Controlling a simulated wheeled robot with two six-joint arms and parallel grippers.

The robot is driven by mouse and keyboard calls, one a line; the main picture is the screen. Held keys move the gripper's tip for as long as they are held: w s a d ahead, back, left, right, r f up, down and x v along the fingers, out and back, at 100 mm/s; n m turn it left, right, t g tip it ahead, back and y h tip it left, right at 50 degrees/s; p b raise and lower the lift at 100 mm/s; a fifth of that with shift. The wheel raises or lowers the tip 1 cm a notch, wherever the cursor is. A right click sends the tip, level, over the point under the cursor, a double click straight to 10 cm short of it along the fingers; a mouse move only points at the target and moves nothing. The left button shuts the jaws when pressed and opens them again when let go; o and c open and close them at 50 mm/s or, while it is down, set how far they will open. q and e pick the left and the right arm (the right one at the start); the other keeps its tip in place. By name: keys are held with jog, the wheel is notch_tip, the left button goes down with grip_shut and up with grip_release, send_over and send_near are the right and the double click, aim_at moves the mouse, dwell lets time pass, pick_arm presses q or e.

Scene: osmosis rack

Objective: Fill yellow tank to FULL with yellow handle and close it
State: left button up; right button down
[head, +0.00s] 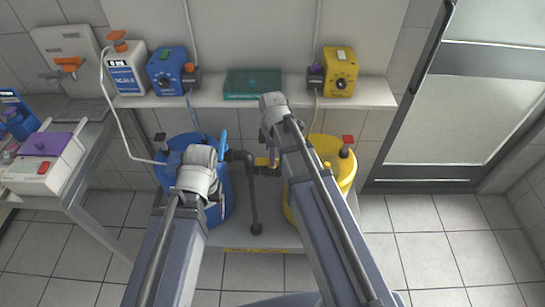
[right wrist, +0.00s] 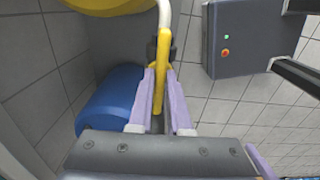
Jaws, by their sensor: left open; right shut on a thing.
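The yellow tank (head: 339,158) stands on the right under the shelf, partly hidden behind my right arm. The yellow handle (head: 264,162) shows on the dark pipework between the tanks. In the right wrist view the yellow handle (right wrist: 162,62) runs between the purple fingers of my right gripper (right wrist: 160,78), which is shut on it. The yellow tank (right wrist: 108,5) shows at that view's top edge. My left gripper (head: 208,196) is in front of the blue tank (head: 220,190); it is open, its fingers hard to make out. The tank's fill level cannot be read.
A blue handle (head: 222,145) stands near the blue tank. A dark pipe (head: 254,205) drops between the tanks. Blue (head: 166,72) and yellow (head: 340,72) dosing units stand on the shelf (head: 215,97). A bench stands at left; the floor at right is clear.

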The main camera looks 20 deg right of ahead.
dwell(0.3)
jog(key=c, duration=0.9)
grip_release()
jog(key=shift+o, duration=0.2)
notch_tip(320, 180, up, 8)
jog(key=p, duration=0.8)
jog(key=shift+f, duration=0.1)
jog(key=s+a+m+h, duration=0.1)
jog(key=s+a+m, duration=0.9)
jog(key=s, duration=0.4)
jog(key=shift+s+a+m, duration=0.25)
jog(key=shift+m, duration=0.35)
